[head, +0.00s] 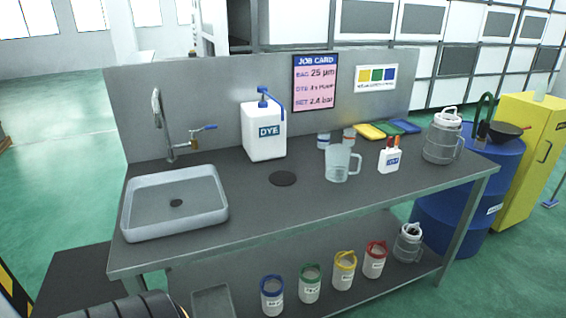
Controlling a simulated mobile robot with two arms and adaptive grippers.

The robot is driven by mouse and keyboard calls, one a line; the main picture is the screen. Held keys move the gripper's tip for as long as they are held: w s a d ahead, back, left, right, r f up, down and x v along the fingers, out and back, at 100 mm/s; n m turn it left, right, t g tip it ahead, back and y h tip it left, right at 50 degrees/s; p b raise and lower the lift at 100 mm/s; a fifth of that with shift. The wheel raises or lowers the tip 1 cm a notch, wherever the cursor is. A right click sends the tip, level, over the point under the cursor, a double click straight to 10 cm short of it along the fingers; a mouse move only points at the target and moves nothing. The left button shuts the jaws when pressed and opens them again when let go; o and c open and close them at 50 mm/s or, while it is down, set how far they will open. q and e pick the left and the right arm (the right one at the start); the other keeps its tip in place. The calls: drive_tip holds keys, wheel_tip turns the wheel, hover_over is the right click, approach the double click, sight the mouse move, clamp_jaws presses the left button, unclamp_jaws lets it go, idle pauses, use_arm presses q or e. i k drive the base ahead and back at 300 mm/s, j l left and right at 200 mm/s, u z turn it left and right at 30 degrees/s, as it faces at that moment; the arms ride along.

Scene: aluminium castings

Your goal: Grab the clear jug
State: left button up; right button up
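The clear jug (338,166) stands upright on the grey workbench (235,225), right of the middle of the head view. It is see-through and pale, with its handle on the right side, and nothing touches it. It looks empty, though I cannot be sure. Neither of my grippers is in view.
A DYE bottle (264,132) and a dark round disc (283,179) are left of the jug. A small white bottle with red tops (389,158) is close on its right. Two small jars (323,140) stand behind. The sink (175,202) is far left; the front bench is clear.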

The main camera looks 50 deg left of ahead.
sight(337, 157)
drive_tip(key=u, duration=1.25)
drive_tip(key=i+l+u, duration=0.2)
drive_tip(key=i, duration=0.35)
